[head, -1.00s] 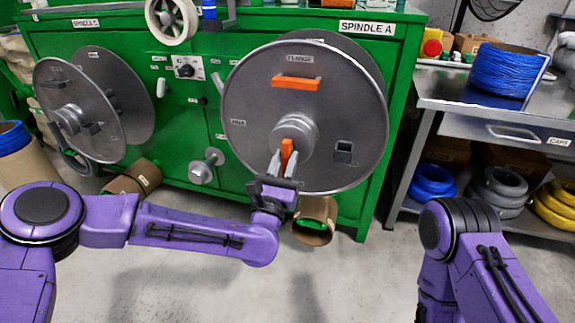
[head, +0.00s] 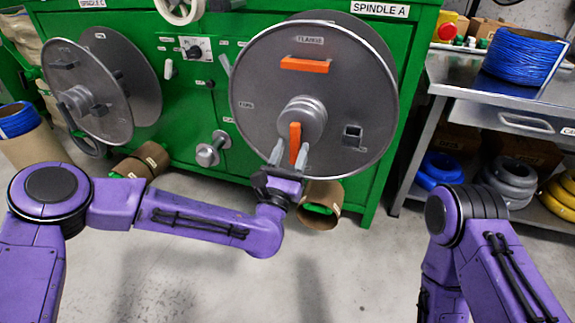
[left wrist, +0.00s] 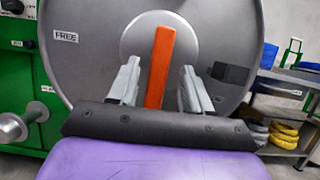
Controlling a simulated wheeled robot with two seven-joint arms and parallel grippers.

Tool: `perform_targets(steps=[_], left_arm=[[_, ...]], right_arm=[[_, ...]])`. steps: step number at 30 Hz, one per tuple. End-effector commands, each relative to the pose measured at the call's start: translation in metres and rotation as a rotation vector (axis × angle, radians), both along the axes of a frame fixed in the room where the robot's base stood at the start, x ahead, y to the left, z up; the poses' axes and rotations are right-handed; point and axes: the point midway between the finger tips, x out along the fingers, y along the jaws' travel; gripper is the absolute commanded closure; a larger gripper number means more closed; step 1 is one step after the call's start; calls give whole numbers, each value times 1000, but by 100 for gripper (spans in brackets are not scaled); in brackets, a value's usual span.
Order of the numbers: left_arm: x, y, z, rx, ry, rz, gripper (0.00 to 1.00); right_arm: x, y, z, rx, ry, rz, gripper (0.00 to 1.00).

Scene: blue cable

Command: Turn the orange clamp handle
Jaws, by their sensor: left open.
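The orange clamp handle (head: 295,144) stands upright on the grey hub (head: 302,119) of the large flange disc (head: 262,85) at Spindle A. My left gripper (head: 289,154) is open, with one finger on each side of the handle's lower part. In the left wrist view the handle (left wrist: 160,68) rises between the two fingers of the left gripper (left wrist: 160,88), with a visible gap on both sides. My right arm (head: 470,235) shows at the lower right, but its gripper is not in view.
A second reel (head: 88,95) stands at the left on the green machine (head: 190,125). A cardboard tube (head: 322,204) is below the disc. A metal bench (head: 500,104) with a blue cable coil (head: 522,62) stands right.

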Motion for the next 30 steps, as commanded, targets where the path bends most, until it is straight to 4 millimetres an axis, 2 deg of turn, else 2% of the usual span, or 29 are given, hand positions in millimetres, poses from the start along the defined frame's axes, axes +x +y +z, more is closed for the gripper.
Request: perform_targets(steps=[6, 12, 27, 30], left_arm=[[-48, 14, -21, 1, 6, -4, 51], [-76, 24, -33, 2, 5, -1, 51], [-81, 26, -35, 1, 3, 1, 51], [-81, 25, -35, 55, -14, 18, 51]], right_arm=[[0, 0, 3, 0, 0, 0, 49], [0, 0, 2, 0, 0, 0, 49], [0, 0, 2, 0, 0, 0, 49], [0, 0, 2, 0, 0, 0, 49]])
